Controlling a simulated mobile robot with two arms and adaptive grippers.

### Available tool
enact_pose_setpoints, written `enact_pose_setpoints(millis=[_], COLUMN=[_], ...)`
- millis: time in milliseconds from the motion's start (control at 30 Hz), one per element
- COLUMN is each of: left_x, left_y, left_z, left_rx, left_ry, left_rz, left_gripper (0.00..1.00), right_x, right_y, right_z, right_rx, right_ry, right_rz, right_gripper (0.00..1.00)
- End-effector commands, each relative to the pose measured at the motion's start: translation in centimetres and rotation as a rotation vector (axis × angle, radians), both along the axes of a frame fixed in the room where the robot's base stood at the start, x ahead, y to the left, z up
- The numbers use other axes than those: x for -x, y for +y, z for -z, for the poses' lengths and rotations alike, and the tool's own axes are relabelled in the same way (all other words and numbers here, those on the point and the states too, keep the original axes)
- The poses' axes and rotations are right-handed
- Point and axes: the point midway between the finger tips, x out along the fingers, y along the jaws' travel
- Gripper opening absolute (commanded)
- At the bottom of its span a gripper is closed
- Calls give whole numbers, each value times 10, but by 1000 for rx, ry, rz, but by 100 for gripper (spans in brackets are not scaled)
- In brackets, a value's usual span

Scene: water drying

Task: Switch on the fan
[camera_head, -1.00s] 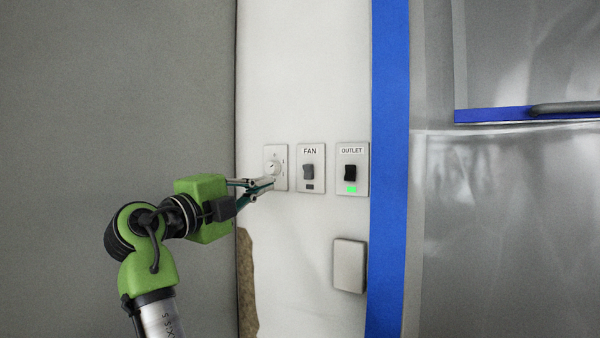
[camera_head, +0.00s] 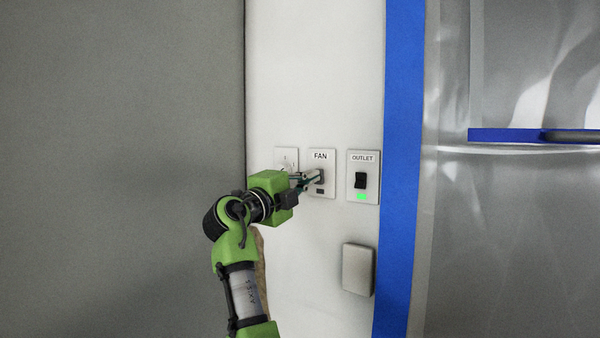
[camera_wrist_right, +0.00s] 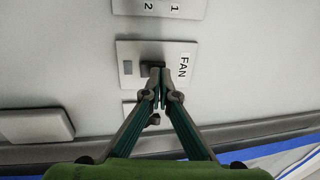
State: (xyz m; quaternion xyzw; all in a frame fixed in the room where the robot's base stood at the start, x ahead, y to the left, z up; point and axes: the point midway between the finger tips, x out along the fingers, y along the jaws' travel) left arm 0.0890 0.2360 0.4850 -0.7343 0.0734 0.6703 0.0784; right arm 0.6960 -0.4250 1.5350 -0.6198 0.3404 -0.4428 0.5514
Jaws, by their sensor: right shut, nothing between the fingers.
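The fan switch plate (camera_head: 328,189), labelled FAN, is on the white wall in the middle of the head view. Its dark rocker switch (camera_wrist_right: 151,67) shows in the right wrist view, partly behind my fingertips. The small indicator window (camera_head: 320,191) below the switch is dark. My right gripper (camera_head: 317,176) is shut and empty, with its tips at the fan switch. The tips also cover part of the switch in the right wrist view (camera_wrist_right: 160,78). I cannot tell whether they touch it. My left gripper is not in view.
A dial plate (camera_head: 287,154) is left of the fan plate, partly behind my gripper. The outlet switch plate (camera_head: 353,193) to the right has a lit green light. A blank grey box (camera_head: 358,270) sits lower, beside blue tape (camera_head: 400,200).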

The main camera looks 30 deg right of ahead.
Motion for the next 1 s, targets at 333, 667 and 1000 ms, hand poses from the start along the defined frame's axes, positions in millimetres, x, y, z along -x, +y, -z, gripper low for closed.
enact_pose_setpoints(millis=[333,667,1000], left_x=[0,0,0], left_y=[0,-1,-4], left_z=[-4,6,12], left_rx=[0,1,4], left_ry=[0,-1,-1], left_rz=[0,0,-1], left_gripper=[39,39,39], right_x=[-3,-5,0], right_y=[-5,-10,-14], right_z=[0,-3,-3], right_rx=[0,0,0], right_ry=[0,1,-1], right_rz=[-1,0,1], right_gripper=[0,0,0])
